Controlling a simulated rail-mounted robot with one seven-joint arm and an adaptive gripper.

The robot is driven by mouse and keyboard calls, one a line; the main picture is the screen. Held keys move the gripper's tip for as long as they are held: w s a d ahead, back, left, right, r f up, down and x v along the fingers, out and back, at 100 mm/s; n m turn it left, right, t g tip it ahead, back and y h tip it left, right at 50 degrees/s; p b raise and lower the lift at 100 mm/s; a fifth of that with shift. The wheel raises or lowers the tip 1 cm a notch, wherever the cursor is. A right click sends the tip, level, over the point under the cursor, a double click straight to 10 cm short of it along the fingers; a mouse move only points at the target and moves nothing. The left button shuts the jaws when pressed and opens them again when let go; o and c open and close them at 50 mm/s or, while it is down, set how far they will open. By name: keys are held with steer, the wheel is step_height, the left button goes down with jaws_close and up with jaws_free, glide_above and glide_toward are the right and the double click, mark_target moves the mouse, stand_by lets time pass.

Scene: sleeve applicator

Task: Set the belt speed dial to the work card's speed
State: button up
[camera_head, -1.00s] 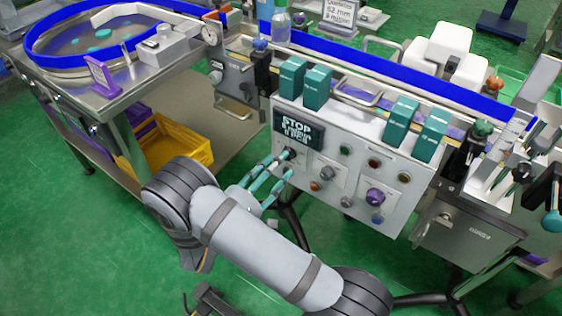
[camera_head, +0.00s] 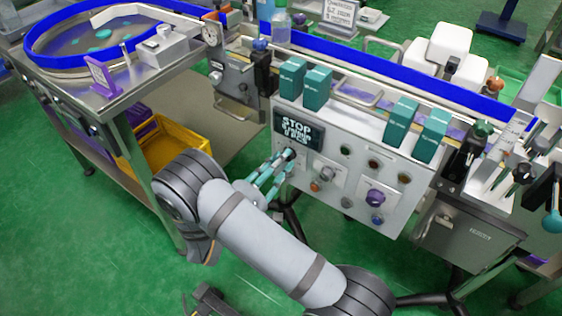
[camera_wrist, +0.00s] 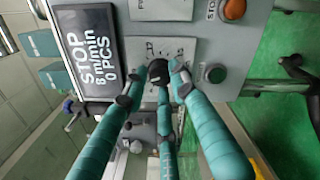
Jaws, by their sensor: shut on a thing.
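The grey control box (camera_head: 330,180) carries a dark display (camera_head: 297,131). In the wrist view the display (camera_wrist: 84,52) reads STOP, what looks like 8 m/min, and 0 PCS. A black dial (camera_wrist: 158,68) sits on a pale scale plate beside the display; its scale marks are too small to read. My gripper (camera_head: 286,157) has teal fingers closed around this dial. In the wrist view my gripper (camera_wrist: 155,84) hides part of the dial. A white card on a stand (camera_head: 341,12) is at the top; its small print is unclear.
An orange button (camera_wrist: 234,9) and a green button (camera_wrist: 215,73) are near the dial. A purple knob (camera_head: 376,197) and several other controls are on the panel's right. Teal cartons (camera_head: 318,88) stand on top. A yellow bin (camera_head: 178,146) lies left.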

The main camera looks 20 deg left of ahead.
jaws_close()
steer(key=shift+n+p, duration=0.35)
steer(key=shift+n, duration=0.05)
steer(key=o, duration=0.8)
jaws_free()
steer(key=v, duration=1.2)
steer(key=shift+w+d, duration=0.1)
